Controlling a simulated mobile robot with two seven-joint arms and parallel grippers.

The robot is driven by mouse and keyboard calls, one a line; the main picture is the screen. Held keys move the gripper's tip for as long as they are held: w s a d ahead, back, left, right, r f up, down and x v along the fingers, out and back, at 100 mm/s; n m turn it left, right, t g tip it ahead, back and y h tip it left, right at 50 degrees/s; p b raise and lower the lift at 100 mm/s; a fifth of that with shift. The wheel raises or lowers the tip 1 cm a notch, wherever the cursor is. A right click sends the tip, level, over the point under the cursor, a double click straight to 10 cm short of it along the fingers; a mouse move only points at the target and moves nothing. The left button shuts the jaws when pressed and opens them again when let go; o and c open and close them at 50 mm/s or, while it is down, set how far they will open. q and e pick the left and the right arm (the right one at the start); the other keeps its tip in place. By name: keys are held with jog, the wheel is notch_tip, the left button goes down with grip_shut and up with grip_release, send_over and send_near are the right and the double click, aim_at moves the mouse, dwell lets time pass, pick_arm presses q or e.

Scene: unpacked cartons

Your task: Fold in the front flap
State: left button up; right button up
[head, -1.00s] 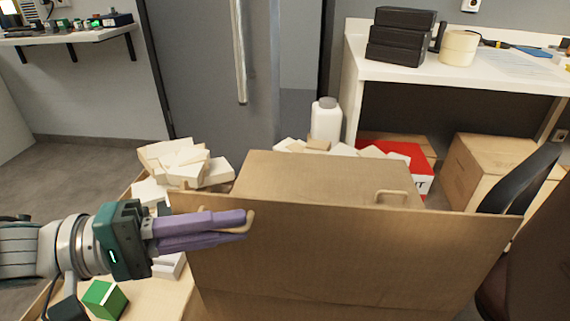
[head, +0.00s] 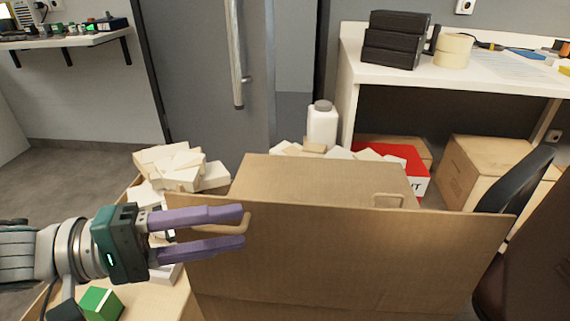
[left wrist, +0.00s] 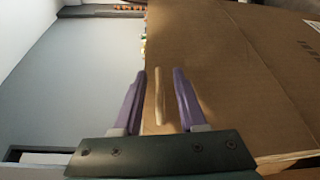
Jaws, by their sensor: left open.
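The front flap (head: 340,255) of the large brown carton stands upright, facing me. It also fills the right of the left wrist view (left wrist: 225,75). A tan loop handle (head: 232,229) is at its upper left. My left gripper (head: 242,227) is open, with its purple fingers apart at this handle. In the left wrist view the handle (left wrist: 159,97) shows between the two fingers, with gaps on both sides. Behind the front flap, another brown panel (head: 310,180) of the carton shows, with a second tan handle (head: 388,201) at its right. My right gripper is out of view.
A dark chair back (head: 515,180) is at the right. Grey floor is free at far left.

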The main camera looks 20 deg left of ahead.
pick_arm(q)
jog(key=v, duration=1)
